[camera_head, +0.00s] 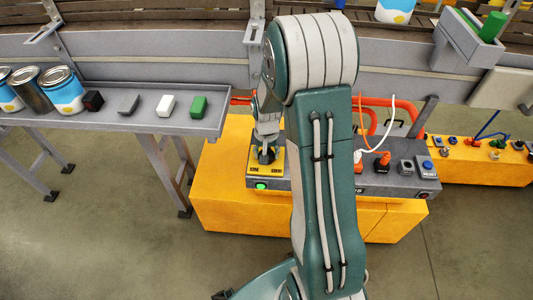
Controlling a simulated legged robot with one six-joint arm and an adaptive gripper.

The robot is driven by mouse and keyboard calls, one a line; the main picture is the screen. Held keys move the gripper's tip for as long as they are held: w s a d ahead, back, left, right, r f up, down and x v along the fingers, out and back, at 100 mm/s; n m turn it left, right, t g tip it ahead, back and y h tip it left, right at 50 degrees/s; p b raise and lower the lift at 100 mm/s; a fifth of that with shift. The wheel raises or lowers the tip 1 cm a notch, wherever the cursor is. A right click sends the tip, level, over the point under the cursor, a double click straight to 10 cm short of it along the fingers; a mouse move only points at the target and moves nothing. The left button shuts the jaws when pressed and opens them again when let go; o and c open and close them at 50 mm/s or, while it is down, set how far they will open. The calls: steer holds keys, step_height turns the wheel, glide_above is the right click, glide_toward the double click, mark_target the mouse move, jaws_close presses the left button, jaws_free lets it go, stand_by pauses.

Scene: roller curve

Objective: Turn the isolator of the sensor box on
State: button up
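The grey sensor box (375,186) sits on top of a yellow block, partly hidden behind my arm. At its left end is a yellow plate (270,169) with dark markings, which looks like the isolator's plate. A dark knob-like part shows at the plate's far side, mostly covered. A green lamp (261,186) glows on the box front below the plate. My gripper (267,154) points down right over the plate, at the dark part. Its fingers are small and partly hidden, so I cannot tell whether they grip the knob or which way it is turned.
A grey tray (140,118) with cans and small blocks is at left. The conveyor runs behind. Floor is clear in front.

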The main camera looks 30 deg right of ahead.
steer(key=m, duration=0.4)
steer(key=shift+w+m, duration=0.1)
steer(key=shift+m, duration=0.6)
steer(key=o, duration=1.1)
step_height(320, 180, up, 12)
steer(key=shift+a+f, duration=0.1)
